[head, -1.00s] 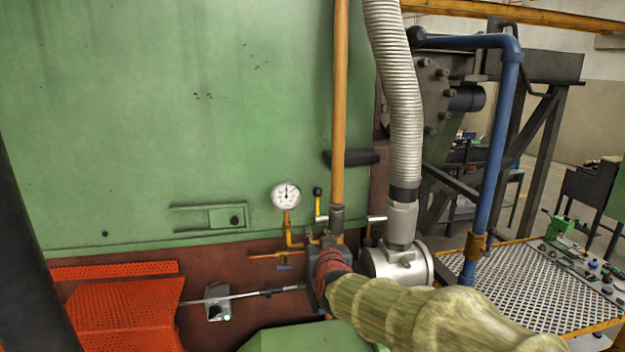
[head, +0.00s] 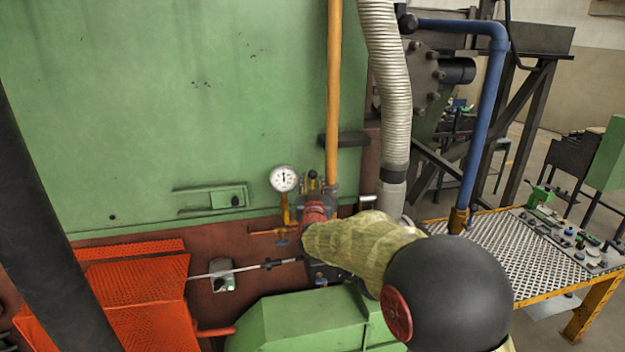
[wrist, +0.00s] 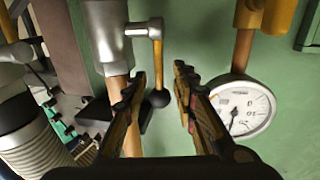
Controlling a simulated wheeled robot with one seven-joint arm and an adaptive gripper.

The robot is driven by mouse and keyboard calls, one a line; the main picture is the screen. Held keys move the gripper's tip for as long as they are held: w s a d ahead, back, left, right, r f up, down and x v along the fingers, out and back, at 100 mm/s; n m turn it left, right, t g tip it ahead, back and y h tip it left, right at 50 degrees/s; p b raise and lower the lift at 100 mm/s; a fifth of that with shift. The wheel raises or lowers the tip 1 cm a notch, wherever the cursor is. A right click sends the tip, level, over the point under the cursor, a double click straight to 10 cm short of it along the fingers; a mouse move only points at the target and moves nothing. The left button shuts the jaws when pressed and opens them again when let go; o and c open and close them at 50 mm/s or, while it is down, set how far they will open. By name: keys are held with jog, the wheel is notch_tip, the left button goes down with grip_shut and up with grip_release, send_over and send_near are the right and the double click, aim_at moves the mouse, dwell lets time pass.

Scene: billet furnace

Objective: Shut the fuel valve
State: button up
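The fuel valve's lever (wrist: 157,58) is a short yellow bar with a black ball knob (wrist: 158,98). It runs alongside the orange pipe (head: 334,90) from a grey fitting (wrist: 105,30) in the wrist view. My gripper (wrist: 160,80) is open, with one finger on each side of the lever and knob. A gap shows on both sides, so neither finger appears to touch. In the head view my gripper (head: 313,187) covers most of the valve; the black knob (head: 313,175) shows between its fingers. How deep the lever sits between the fingers is unclear.
A ribbed hose (head: 390,90) runs close on the right. The green furnace wall (head: 150,90) is behind. A green housing (head: 300,320) lies below.

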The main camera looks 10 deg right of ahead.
jog(key=shift+w+d, duration=0.1)
jog(key=shift+w, duration=0.5)
jog(key=c, duration=0.3)
grip_shut()
